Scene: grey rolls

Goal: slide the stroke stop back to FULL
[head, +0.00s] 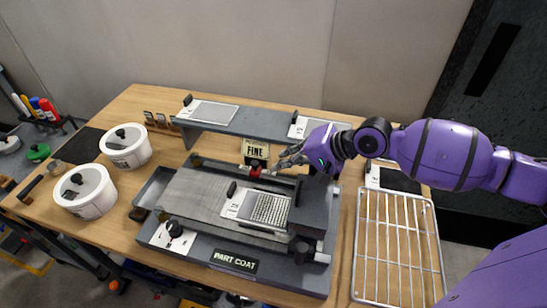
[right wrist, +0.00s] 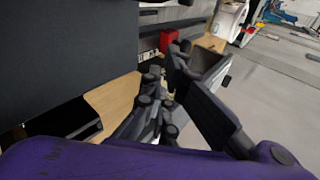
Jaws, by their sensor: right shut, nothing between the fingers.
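A coating machine (head: 185,190) with a grey bed and a PART COAT plate stands mid-table in the head view. A small red block with a dark top (head: 255,170), which looks like the stroke stop, sits at its back edge, in front of a FINE sign (head: 255,151). My right gripper (head: 279,165) is shut and empty, just right of the red block; I cannot tell whether they touch. In the right wrist view the red block (right wrist: 168,41) shows beyond the dark fingers (right wrist: 168,62), by a partly hidden lettered strip (right wrist: 148,57). No FULL mark is readable. My left gripper is not in view.
A raised grey shelf (head: 262,122) with white-grey panels stands behind the machine. A wire rack (head: 398,245) lies to the right. A dark knob (head: 301,246) rises at the machine's front right.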

